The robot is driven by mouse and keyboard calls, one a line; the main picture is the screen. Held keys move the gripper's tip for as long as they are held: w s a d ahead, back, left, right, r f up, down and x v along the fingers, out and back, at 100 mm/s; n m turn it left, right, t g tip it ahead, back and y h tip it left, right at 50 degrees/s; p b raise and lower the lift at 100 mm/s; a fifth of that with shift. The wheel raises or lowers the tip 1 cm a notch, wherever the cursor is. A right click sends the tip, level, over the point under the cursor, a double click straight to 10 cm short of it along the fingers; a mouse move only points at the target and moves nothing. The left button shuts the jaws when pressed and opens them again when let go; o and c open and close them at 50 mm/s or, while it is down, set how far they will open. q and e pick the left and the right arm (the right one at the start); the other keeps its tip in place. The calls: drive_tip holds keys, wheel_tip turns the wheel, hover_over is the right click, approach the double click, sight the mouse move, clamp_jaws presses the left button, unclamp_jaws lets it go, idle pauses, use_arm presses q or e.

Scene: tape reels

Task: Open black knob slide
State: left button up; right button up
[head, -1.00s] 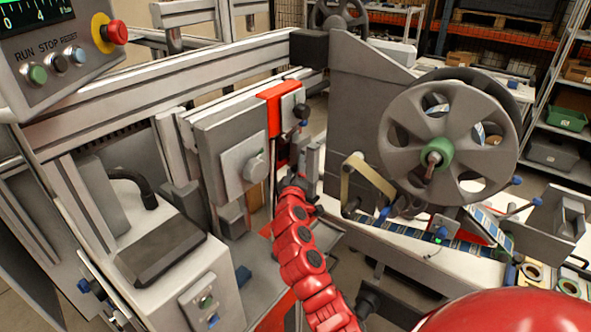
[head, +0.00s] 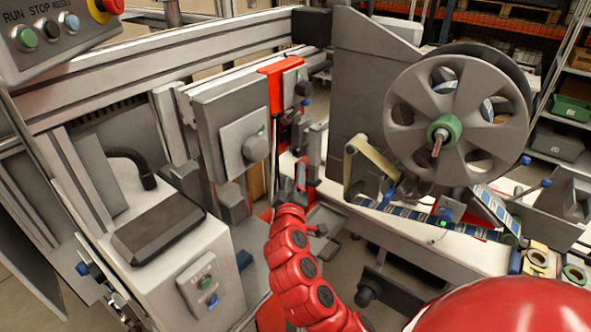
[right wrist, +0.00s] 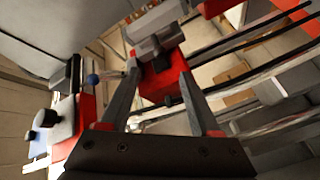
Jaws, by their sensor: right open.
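A small black knob (head: 303,88) sits at the right end of the slide, beside a red bracket (head: 284,66) on the grey machine frame. My right gripper (head: 297,184) is below the knob in the head view, apart from it; its fingers are small and partly hidden there. In the right wrist view my right gripper (right wrist: 158,100) is open, its two grey fingers spread. A red block (right wrist: 163,78) and a grey cylindrical part show beyond and between the fingers. I cannot tell whether they touch. My left gripper is not in view.
A grey box with a round knob (head: 256,148) stands left of my right gripper. A large grey reel (head: 458,120) with a green hub is at the right, above a label strip. A control panel (head: 55,30) is at the upper left.

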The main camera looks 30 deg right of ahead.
drive_tip(key=shift+b+v, duration=0.4)
drive_tip(key=shift+v, duration=2)
drive_tip(key=shift+d, duration=0.1)
